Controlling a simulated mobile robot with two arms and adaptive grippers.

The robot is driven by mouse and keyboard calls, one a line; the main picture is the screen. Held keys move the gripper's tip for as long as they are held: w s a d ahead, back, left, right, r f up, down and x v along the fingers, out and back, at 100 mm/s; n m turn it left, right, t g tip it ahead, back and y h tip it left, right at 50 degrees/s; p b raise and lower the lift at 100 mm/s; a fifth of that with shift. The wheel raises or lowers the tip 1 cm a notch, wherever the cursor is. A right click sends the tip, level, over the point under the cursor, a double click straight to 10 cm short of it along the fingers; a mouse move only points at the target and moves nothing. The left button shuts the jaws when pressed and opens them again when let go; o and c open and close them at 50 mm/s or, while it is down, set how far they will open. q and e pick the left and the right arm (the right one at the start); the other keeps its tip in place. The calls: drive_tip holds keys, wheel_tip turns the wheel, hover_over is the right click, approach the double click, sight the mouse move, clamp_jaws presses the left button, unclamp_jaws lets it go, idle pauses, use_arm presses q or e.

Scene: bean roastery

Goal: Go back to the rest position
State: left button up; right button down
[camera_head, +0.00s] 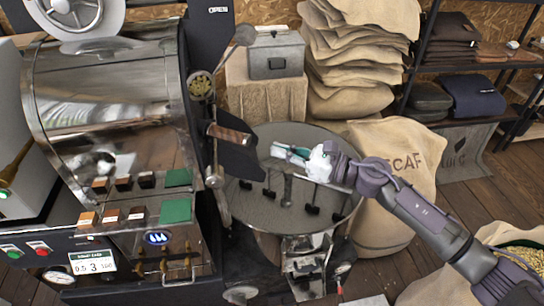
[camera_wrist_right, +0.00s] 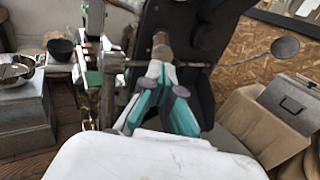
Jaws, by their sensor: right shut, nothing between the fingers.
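My right gripper (camera_head: 283,152) is over the round cooling tray (camera_head: 262,213) of the roaster, near the dark chute and its wooden handle (camera_head: 229,134). Its arm comes in from the lower right. In the wrist view the teal fingers of the right gripper (camera_wrist_right: 160,72) come together at the tips, with nothing held between them. Behind the tips is the dark chute (camera_wrist_right: 203,50); whether they touch it I cannot tell. My left gripper is in neither view.
The large metal roaster drum (camera_head: 110,100) stands on the left. Stacked burlap sacks (camera_head: 345,60) and a grey box (camera_head: 276,55) are behind the tray. A full sack (camera_head: 395,165) stands right of the tray, under my arm. A shelf (camera_head: 480,66) is at the back right.

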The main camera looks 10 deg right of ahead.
drive_tip(key=b+v, duration=0.3)
drive_tip(key=v, duration=0.5)
drive_tip(key=s+d+f+m+t+h, duration=0.25)
drive_tip(key=f+m+h, duration=0.45)
drive_tip(key=m, duration=1)
drive_tip(key=s+d+f+m+t+h, duration=0.1)
drive_tip(key=d+f+m+t+h, duration=0.25)
drive_tip(key=m+h, duration=0.9)
drive_tip(key=s+a+f+m+g+y, duration=0.1)
drive_tip(key=s+f+m+g, duration=0.3)
drive_tip(key=s+m, duration=0.3)
drive_tip(key=s+f+m+g+y, duration=0.2)
drive_tip(key=s+f+m+g, duration=0.25)
drive_tip(key=s, duration=0.45)
drive_tip(key=s+a+f+m+g+y, duration=0.1)
drive_tip(key=s+f+m+g, duration=0.2)
drive_tip(key=s+f+m, duration=0.3)
wheel_tip(320, 180, down, 24)
drive_tip(key=s+n+g, duration=0.1)
drive_tip(key=s+g, duration=0.1)
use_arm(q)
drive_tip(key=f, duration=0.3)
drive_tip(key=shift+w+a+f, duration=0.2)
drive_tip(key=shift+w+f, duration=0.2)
use_arm(e)
drive_tip(key=s+d+f, duration=0.3)
drive_tip(key=s+f, duration=1.3)
drive_tip(key=f, duration=0.1)
drive_tip(key=shift+s+n+g, duration=0.3)
drive_tip(key=shift+s+g, duration=0.05)
